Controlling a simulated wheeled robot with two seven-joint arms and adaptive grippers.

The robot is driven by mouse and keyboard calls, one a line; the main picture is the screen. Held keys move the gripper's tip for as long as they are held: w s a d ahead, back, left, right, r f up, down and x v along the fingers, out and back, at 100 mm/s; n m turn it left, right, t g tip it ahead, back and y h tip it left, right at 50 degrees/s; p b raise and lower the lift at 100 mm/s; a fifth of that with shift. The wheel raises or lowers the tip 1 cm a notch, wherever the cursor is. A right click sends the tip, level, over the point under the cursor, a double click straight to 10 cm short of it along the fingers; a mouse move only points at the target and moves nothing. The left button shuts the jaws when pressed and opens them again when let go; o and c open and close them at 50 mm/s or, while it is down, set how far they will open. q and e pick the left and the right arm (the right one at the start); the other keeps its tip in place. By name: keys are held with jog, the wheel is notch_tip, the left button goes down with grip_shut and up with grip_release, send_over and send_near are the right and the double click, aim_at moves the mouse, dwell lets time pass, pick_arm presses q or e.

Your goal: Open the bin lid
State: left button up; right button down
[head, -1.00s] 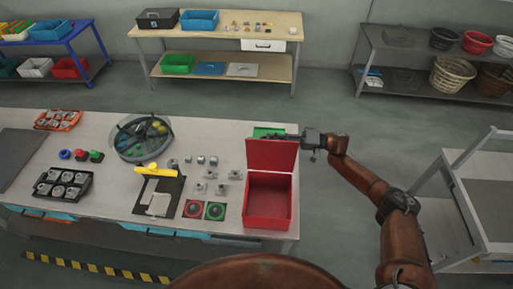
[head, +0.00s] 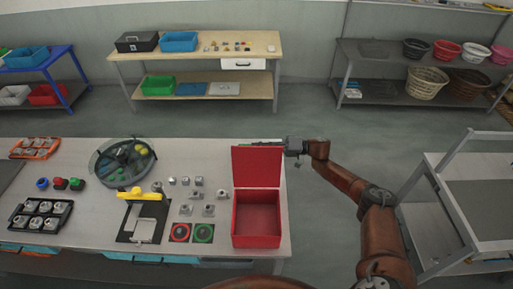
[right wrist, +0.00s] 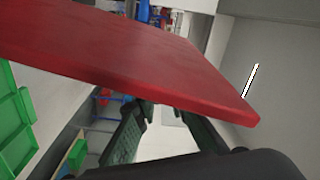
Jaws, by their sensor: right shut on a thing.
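The red bin (head: 257,243) stands at the right end of the workbench in the head view. Its red lid (head: 257,168) stands raised at the bin's back edge, and the empty-looking inside of the bin shows. My right gripper (head: 284,146) is at the lid's upper right corner, shut on the lid. In the right wrist view the lid (right wrist: 140,60) crosses the picture as a broad red slab, with the dark fingers (right wrist: 140,115) at its lower edge; the lid partly hides them. My left gripper is not in view.
Red and green round pads (head: 192,233), metal parts and a round tank (head: 104,172) stand left of the bin. A grey cart (head: 470,205) stands right.

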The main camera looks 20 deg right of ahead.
jog(key=c, duration=2)
grip_release()
jog(key=shift+s+f, duration=0.1)
jog(key=shift+f, duration=0.5)
jog(key=shift+c, duration=0.2)
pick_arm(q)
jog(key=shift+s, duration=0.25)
pick_arm(e)
jog(key=shift+r, duration=0.1)
jog(key=shift+r, duration=0.1)
jog(key=shift+d, duration=0.15)
jog(key=v, duration=1.1)
jog(key=shift+d, duration=0.35)
jog(key=shift+r, duration=0.1)
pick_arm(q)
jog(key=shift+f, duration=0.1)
pick_arm(e)
jog(key=shift+d, duration=0.1)
